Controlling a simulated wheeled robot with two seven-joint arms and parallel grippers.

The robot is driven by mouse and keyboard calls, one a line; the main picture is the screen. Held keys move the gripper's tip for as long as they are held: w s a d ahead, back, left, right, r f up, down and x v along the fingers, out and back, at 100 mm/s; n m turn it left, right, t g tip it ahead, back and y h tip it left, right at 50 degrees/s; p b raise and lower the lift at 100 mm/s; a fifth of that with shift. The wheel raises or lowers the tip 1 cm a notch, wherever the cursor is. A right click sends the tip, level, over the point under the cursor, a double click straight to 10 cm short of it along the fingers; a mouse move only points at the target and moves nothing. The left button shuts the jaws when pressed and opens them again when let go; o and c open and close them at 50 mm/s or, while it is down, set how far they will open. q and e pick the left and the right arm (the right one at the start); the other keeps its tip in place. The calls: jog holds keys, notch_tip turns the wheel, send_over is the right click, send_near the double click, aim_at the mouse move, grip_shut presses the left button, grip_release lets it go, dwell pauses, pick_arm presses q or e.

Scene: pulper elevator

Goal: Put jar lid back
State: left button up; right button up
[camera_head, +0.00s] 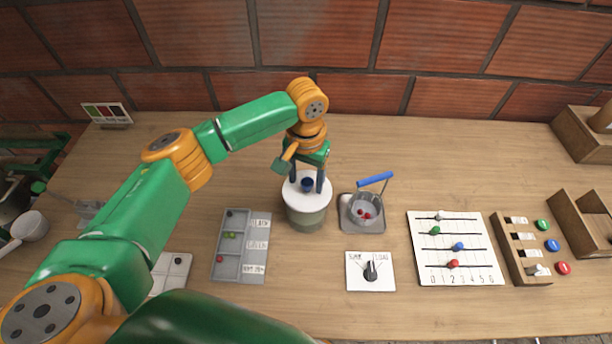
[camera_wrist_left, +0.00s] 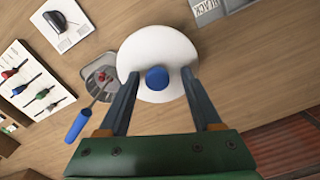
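A white round lid (camera_head: 306,203) with a blue knob (camera_head: 307,184) is on top of the pale green-grey jar (camera_head: 306,219), near the middle of the table. The lid looks level and seated, though its far edge is partly hidden by my gripper. My left gripper (camera_head: 307,183) points down over it, with one finger on each side of the knob. In the left wrist view the open fingertips (camera_wrist_left: 158,73) show gaps to the blue knob (camera_wrist_left: 157,78), over the white lid (camera_wrist_left: 160,55). My right gripper is not in view.
Right of the jar stands a grey basket (camera_head: 362,211) with red balls and a blue handle (camera_head: 375,179). A dial plate (camera_head: 370,271) lies in front. A grey compartment tray (camera_head: 229,259) is front left. A slider board (camera_head: 455,248) lies farther right. The table behind the jar is clear.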

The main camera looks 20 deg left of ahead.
aim_at(307, 181)
pick_arm(q)
notch_tip(307, 181, up, 9)
jog(key=shift+d+f+b, duration=0.1)
jog(key=shift+f+b, duration=0.05)
jog(key=shift+b, duration=0.7)
notch_tip(307, 181, up, 4)
jog(key=shift+s+f+p, duration=0.1)
jog(key=shift+f+p, duration=0.05)
jog(key=shift+p, duration=0.2)
jog(key=shift+f, duration=0.1)
